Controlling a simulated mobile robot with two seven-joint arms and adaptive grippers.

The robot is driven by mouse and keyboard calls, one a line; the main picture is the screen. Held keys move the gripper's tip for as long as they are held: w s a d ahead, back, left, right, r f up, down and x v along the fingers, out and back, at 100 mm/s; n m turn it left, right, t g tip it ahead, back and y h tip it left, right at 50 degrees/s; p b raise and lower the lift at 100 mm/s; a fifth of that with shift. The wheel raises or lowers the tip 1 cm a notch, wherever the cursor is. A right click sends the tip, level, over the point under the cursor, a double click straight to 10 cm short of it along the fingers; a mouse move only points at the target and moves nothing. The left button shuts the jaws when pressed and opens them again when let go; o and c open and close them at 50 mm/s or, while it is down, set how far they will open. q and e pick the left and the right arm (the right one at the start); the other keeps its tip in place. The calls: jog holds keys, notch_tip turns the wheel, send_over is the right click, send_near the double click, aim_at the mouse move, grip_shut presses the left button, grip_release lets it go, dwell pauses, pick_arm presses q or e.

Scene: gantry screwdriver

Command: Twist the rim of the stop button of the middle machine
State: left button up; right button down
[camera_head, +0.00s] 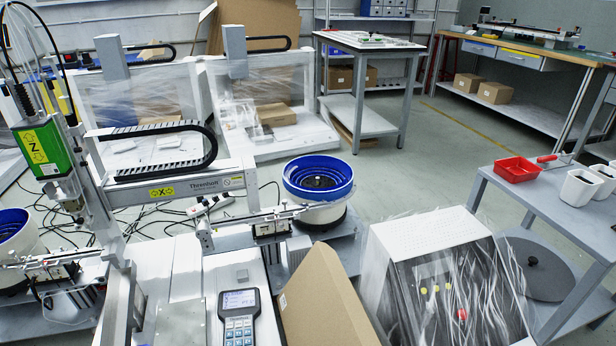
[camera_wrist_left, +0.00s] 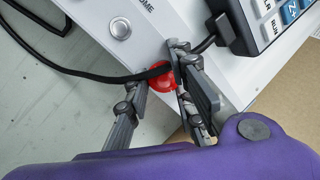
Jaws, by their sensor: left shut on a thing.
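In the left wrist view, the red stop button (camera_wrist_left: 158,82) sits on the edge of a light machine panel (camera_wrist_left: 90,22). It is partly hidden by a black cable and my fingers. My left gripper (camera_wrist_left: 161,69) is shut on it, with one finger on the left and the others on the right. In the head view, the gantry machine (camera_head: 180,186) stands at the left front; neither its stop button nor my grippers show there.
A black cable (camera_wrist_left: 100,74) runs across the red button. A silver push button (camera_wrist_left: 120,28) and a keypad pendant (camera_wrist_left: 265,20) are close by. In the head view, the pendant (camera_head: 239,318) lies beside a cardboard piece (camera_head: 322,305), and a plastic-wrapped white machine (camera_head: 425,238) stands at the right.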

pick_arm(q)
jog(key=m, duration=0.3)
jog(key=w+r+m+p, duration=0.1)
jog(key=m, duration=0.1)
jog(key=shift+d, duration=0.15)
jog(key=shift+f, duration=0.2)
jog(key=shift+d+r, duration=0.1)
jog(key=shift+d+r+p, duration=0.1)
jog(key=shift+d+p, duration=0.05)
jog(key=shift+p, duration=0.2)
jog(key=o, duration=0.9)
jog(key=shift+s, duration=0.1)
jog(key=shift+o, duration=0.2)
jog(key=shift+s, duration=0.1)
jog(key=shift+s+a+f, duration=0.1)
jog(key=shift+a+f, duration=0.1)
jog(key=shift+a, duration=0.05)
